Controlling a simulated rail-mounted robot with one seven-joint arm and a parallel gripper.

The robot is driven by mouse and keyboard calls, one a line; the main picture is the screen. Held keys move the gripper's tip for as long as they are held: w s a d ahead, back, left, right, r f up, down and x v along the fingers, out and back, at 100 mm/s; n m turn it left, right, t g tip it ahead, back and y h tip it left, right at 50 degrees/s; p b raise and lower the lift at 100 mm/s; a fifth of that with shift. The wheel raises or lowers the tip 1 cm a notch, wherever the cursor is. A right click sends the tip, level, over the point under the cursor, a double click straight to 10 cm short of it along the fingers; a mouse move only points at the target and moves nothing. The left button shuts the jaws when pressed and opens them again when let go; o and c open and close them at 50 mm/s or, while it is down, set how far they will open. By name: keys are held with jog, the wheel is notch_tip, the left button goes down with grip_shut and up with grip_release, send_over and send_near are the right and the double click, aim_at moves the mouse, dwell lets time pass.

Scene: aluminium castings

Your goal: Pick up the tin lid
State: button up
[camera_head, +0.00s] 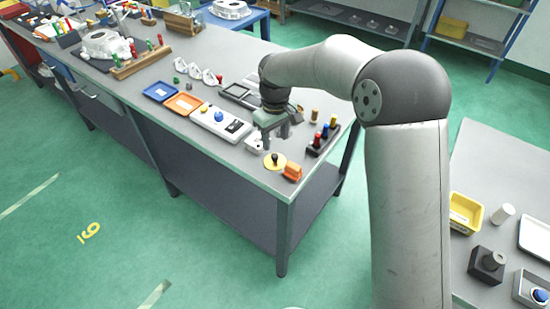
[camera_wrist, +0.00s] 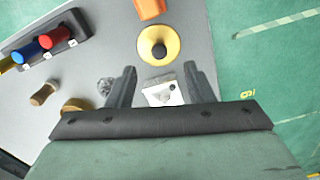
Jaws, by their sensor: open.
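A round yellow lid with a dark knob, which looks like the tin lid (camera_head: 270,164), lies flat near the front corner of the workbench. In the wrist view the tin lid (camera_wrist: 174,50) lies just beyond my fingertips, near the table edge. My gripper (camera_head: 275,135) is open above the bench, and nothing is held. In the wrist view my gripper (camera_wrist: 159,72) has its fingers apart, with a small white part (camera_wrist: 165,97) on the bench showing between them. The lid is apart from both fingers.
An orange block (camera_head: 292,172) lies close beside the lid. A dark rack (camera_head: 318,149) with coloured handles stands to the right. A wooden-coloured peg (camera_wrist: 44,93) and a grey lump (camera_wrist: 106,86) are near my gripper. The bench edge is close to the lid.

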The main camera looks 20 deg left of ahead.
aim_at(275, 156)
jog(key=shift+f+p, duration=0.85)
jog(key=shift+f, duration=2.75)
jog(key=shift+w, duration=0.1)
grip_shut()
